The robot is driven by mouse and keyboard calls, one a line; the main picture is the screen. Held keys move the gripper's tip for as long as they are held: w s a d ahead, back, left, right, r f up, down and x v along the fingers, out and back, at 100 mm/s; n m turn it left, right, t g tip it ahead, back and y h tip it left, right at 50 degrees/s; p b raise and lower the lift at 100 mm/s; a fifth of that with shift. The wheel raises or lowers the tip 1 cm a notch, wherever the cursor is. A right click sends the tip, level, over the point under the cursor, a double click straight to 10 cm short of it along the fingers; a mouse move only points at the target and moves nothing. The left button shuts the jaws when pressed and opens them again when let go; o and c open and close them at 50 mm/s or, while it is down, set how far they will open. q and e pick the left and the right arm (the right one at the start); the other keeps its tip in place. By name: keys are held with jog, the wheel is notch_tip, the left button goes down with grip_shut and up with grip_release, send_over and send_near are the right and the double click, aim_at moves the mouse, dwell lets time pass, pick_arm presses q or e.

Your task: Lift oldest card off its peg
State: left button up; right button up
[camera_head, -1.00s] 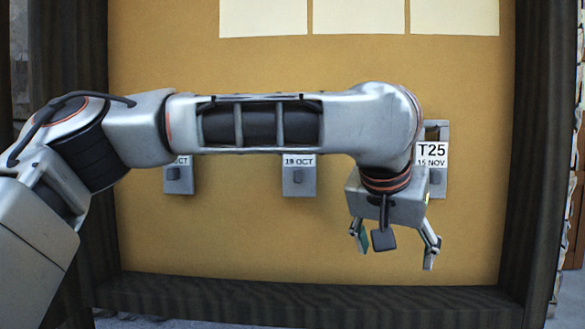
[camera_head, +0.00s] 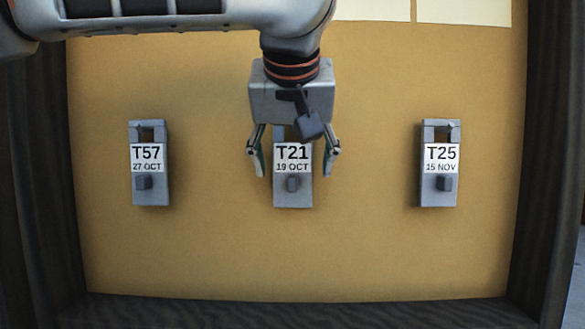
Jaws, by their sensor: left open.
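Three grey cards hang in a row on a tan board. The left card (camera_head: 149,185) reads T57, 27 OCT. The middle card (camera_head: 292,183) reads T21, 19 OCT, the earliest date shown. The right card (camera_head: 438,184) reads T25, 15 NOV. My left gripper (camera_head: 297,169) points down in front of the middle card. Its fingers are open, one on each side of that card's upper half, with a gap to each edge. The gripper body hides the top of the card and its peg. My right gripper is not in view.
The tan board (camera_head: 220,255) has a dark wooden frame (camera_head: 300,311) at its bottom and sides. Pale sheets (camera_head: 463,10) are at the top. My left arm crosses the top left. The board between and below the cards is bare.

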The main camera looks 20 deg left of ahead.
aim_at(293, 174)
pick_arm(q)
jog(key=x, duration=0.4)
jog(key=shift+w+a+f, duration=0.15)
jog(key=shift+w+a, duration=0.05)
jog(key=c, duration=1.4)
jog(key=shift+c, duration=0.2)
